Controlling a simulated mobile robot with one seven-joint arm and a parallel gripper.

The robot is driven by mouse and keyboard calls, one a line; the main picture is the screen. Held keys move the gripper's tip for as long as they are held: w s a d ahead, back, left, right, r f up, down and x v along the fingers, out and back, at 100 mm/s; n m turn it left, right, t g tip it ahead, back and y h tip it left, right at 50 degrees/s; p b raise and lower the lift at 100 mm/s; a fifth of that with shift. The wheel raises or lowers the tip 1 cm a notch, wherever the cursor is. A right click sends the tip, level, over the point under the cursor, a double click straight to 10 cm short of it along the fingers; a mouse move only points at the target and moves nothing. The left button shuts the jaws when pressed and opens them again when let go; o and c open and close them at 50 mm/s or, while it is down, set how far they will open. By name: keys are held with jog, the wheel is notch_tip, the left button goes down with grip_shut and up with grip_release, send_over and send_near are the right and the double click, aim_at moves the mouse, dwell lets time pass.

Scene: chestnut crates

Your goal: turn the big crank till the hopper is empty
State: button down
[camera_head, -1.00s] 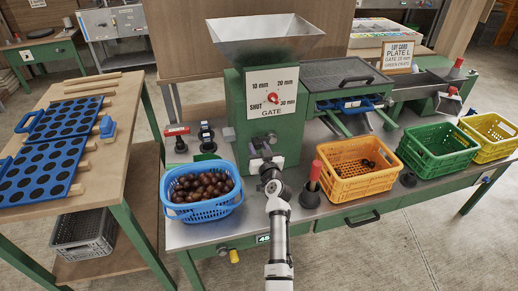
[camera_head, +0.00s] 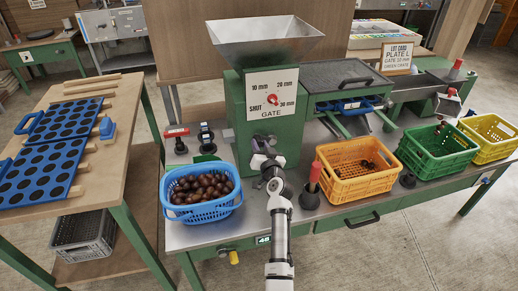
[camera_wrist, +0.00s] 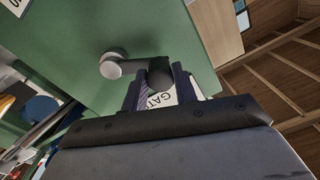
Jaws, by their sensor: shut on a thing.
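My gripper (camera_head: 264,158) is at the front of the green machine, below its gate dial (camera_head: 272,99). In the wrist view my gripper (camera_wrist: 160,88) is shut on the dark knob of the crank (camera_wrist: 160,72). The crank's short arm runs left to a silver round hub (camera_wrist: 112,65) on the green face. The grey metal hopper (camera_head: 268,47) sits on top of the machine; its bottom is hidden. The dial has a red knob and marks SHUT, 10, 20 and 30 mm; its exact setting is too small to tell.
A blue basket (camera_head: 166,205) full of chestnuts stands left of my gripper. A red-topped post (camera_head: 313,178) is close on the right. Beyond are an orange crate (camera_head: 352,188) with a few chestnuts, a green crate (camera_head: 436,165) and a yellow crate (camera_head: 497,148).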

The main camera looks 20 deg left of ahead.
jog(key=w+d+m+p, duration=0.1)
jog(key=w+d+m, duration=0.2)
jog(key=m, duration=0.9)
jog(key=w+d+m+p, duration=0.1)
jog(key=w+d+m, duration=0.2)
jog(key=d+m, duration=0.4)
jog(key=shift+w+r+m, duration=0.3)
jog(key=shift+r+m, duration=0.05)
jog(key=shift+m, duration=2.15)
jog(key=shift+f, duration=0.1)
jog(key=c, duration=1.1)
grip_release()
